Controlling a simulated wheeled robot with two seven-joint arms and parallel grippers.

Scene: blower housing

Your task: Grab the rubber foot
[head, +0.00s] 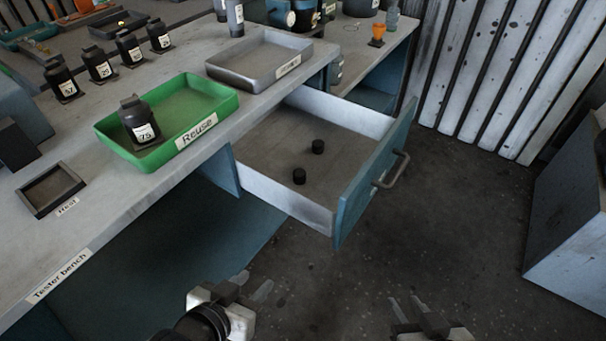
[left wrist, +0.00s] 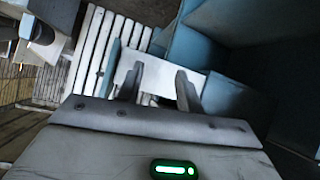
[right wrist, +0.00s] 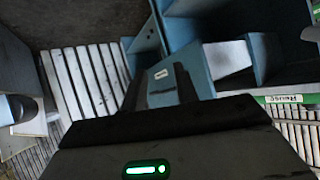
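Two small black rubber feet lie in the open drawer, one nearer the back (head: 318,146) and one nearer the front (head: 299,176). They stand apart on the bare floor of the drawer (head: 265,152). My left gripper (head: 251,285) is low in the head view, below the drawer in the picture, with its fingers apart and nothing between them. It also shows open in the left wrist view (left wrist: 158,88). My right gripper (head: 409,312) is at the lower right, clear of the drawer. Its fingers are apart and empty in the right wrist view (right wrist: 159,90). Neither wrist view clearly shows the feet.
The drawer's blue front (head: 372,185) with its handle (head: 393,170) sticks out over the floor. On the tester bench stand a green Reuse tray (head: 187,97) holding a dark part labelled 75 (head: 140,120), a grey tray (head: 259,60) and a small dark tray (head: 49,190).

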